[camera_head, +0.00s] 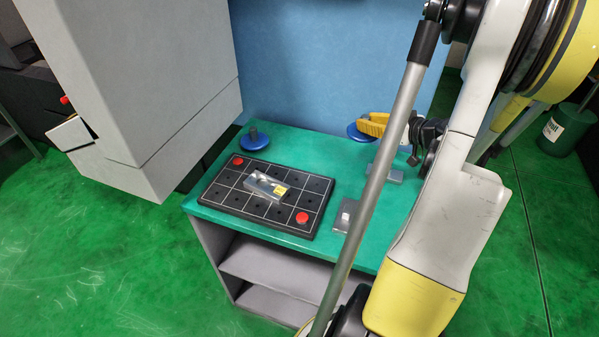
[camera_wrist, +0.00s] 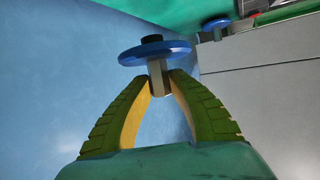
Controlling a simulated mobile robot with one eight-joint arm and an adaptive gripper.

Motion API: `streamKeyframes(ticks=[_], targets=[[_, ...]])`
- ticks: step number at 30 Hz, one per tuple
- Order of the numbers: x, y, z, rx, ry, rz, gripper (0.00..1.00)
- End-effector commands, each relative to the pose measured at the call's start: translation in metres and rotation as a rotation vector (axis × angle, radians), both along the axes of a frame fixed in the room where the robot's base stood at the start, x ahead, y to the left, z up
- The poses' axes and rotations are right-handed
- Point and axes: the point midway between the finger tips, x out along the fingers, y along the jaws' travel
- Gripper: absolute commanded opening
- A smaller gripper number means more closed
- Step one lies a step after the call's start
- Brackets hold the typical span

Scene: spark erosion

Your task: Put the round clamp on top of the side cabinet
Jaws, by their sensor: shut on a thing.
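A round clamp, a blue disc with a dark knob and a grey stem (camera_wrist: 154,52), is in my gripper (camera_wrist: 160,82). The yellow-green fingers are shut on its stem. In the head view my gripper (camera_head: 374,123) and the held clamp's blue disc (camera_head: 358,133) are at the back edge of the green-topped side cabinet (camera_head: 310,150). Whether the clamp touches the cabinet cannot be told. A second blue round clamp (camera_head: 253,139) stands at the cabinet's back left; it also shows in the wrist view (camera_wrist: 215,23).
A black gridded plate (camera_head: 238,201) with red knobs lies on the cabinet, with a grey metal block (camera_head: 266,187) on it. Another metal piece (camera_head: 344,216) lies to its right. A blue panel (camera_head: 310,60) stands behind; a grey machine housing (camera_head: 140,80) is at left.

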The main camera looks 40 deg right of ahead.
Motion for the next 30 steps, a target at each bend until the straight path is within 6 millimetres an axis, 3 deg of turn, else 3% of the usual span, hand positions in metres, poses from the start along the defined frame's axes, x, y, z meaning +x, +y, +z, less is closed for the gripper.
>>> streamKeyframes(ticks=[9,15,22,30], targets=[[0.063,0.023,-0.045,0.0,-0.001,0.002,0.0],[0.095,0.034,-0.064,-0.001,-0.001,-0.002,0.0],[0.104,0.036,-0.075,-0.001,0.0,-0.004,0.0],[0.104,0.036,-0.11,0.0,-0.001,-0.004,0.0]])
